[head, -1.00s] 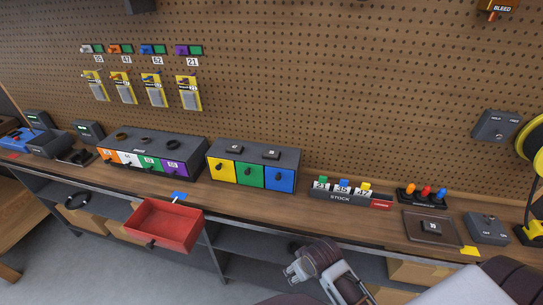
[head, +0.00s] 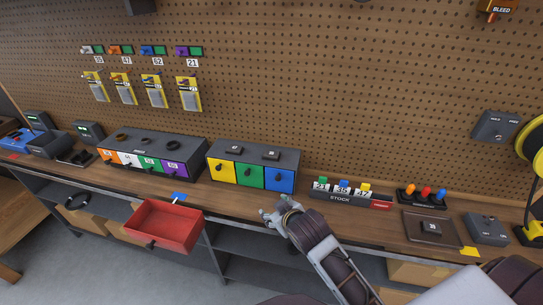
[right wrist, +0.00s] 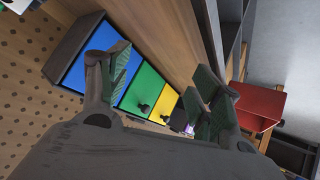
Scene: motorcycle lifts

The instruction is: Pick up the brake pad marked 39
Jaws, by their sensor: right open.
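No number that I can read clearly as 39 shows. A small dark block with a white label (head: 432,227) sits on a dark square tray (head: 415,237) at the right of the bench; its digits are too small to read surely. Two more dark labelled pieces, one at the left (head: 234,149) and one at the right (head: 271,154), lie on top of the cabinet with yellow, green and blue drawers. My right gripper (head: 277,211) is open and empty at the bench's front edge, below the blue drawer (head: 280,179). Its spread fingers show in the right wrist view (right wrist: 158,90). My left gripper is out of view.
A STOCK rack (head: 340,198) with numbered coloured-top pieces stands right of the cabinet. A red open drawer (head: 165,224) juts from the bench front at left. A grey switch box (head: 487,228) stands at far right. The bench between cabinet and front edge is clear.

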